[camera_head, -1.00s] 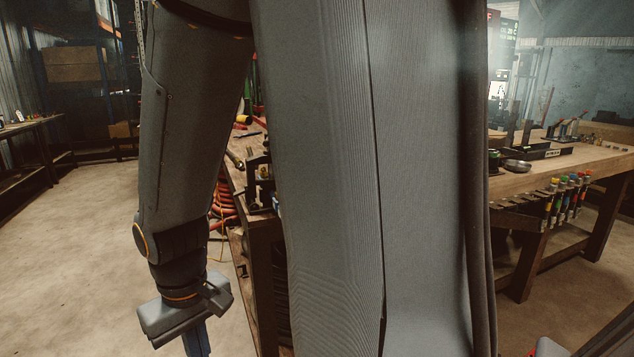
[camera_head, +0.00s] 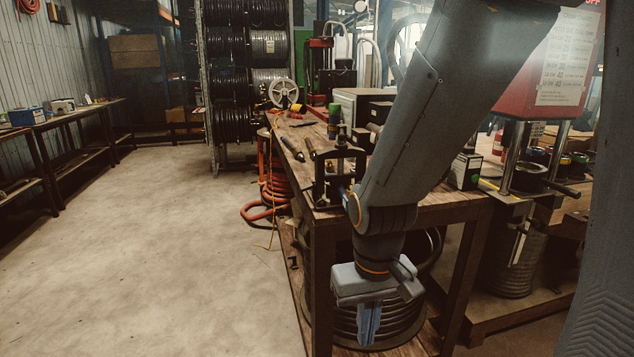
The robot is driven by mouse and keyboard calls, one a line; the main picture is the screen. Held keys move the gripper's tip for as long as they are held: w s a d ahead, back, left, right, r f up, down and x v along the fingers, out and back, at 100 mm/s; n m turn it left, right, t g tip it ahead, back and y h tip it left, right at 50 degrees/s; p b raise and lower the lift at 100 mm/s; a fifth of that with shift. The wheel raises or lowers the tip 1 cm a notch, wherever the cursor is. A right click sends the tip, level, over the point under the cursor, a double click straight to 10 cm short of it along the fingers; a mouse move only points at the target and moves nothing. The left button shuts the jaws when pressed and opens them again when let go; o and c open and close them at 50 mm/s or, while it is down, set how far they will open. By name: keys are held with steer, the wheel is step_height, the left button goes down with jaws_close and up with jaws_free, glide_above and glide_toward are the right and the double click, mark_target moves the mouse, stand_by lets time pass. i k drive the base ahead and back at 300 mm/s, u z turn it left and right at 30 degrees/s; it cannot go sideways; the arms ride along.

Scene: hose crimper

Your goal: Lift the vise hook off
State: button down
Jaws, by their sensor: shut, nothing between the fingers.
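A dark open-framed metal vise (camera_head: 322,176) stands at the near corner of the wooden workbench (camera_head: 430,211). I cannot make out a separate hook on it at this size. My gripper (camera_head: 368,338) points down in front of the bench, below the top and to the right of the vise. Its blue fingers are together, with nothing seen between them. My arm covers part of the bench just right of the vise.
Coiled hose (camera_head: 274,188) hangs at the bench's left side. A red machine (camera_head: 553,62) stands to the right. Cable reels (camera_head: 240,90) fill a rack behind. The concrete floor (camera_head: 170,255) at left is open.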

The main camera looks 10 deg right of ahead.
mark_target(312, 185)
steer(key=k, duration=1.35)
steer(key=u, duration=0.45)
steer(key=i, duration=0.45)
steer(key=u, duration=0.8)
steer(key=i, duration=1.2)
steer(key=z, duration=1)
steer(key=i, duration=0.3)
steer(key=z, duration=0.3)
